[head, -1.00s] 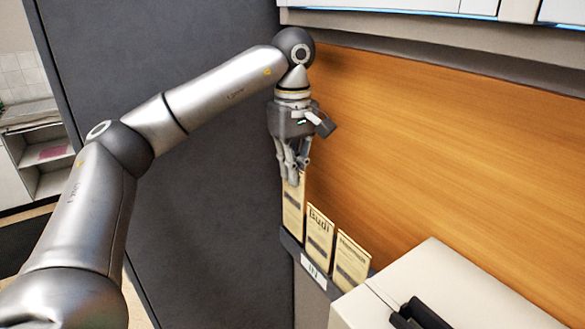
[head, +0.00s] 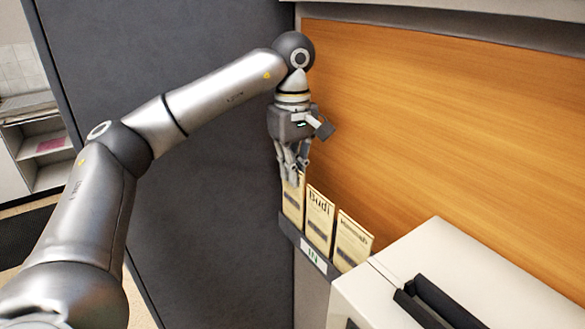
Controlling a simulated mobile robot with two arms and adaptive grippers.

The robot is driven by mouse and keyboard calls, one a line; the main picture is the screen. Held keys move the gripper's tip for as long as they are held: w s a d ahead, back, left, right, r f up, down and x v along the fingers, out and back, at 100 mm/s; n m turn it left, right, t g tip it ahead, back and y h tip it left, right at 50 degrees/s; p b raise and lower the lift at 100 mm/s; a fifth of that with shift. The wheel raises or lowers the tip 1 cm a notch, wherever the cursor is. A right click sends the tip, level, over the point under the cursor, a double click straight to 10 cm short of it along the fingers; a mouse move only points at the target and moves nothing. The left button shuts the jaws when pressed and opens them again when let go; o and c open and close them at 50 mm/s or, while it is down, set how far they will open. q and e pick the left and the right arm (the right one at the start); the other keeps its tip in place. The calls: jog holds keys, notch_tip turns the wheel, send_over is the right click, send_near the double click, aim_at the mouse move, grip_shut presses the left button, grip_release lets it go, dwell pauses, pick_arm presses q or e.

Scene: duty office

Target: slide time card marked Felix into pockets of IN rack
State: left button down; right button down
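The IN rack (head: 288,229) is a grey holder with an "IN" label, fixed low beside the dark panel. Cream cards stand in a row in it: one marked Budi (head: 320,220) and another at the right (head: 353,240) whose name is hard to read. At the left end is a third cream card (head: 292,206), its top hidden by my fingers, so its name cannot be read. My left gripper (head: 292,179) points down, its fingers closed about that card's upper part. The card's lower end is at the rack's left pocket. My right gripper is not in view.
A pale box-shaped machine with a black handle (head: 440,298) stands right of the rack, close to it. A tall dark grey panel (head: 215,190) is at the left and a wooden wall panel (head: 430,120) behind. An open shelf (head: 45,150) is at far left.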

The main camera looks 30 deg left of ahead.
pick_arm(q)
jog(key=shift+f, duration=0.1)
dwell(0.3)
jog(key=c, duration=1.6)
grip_release()
jog(key=shift+o, duration=0.2)
jog(key=shift+r, duration=3.75)
jog(key=shift+f, duration=0.1)
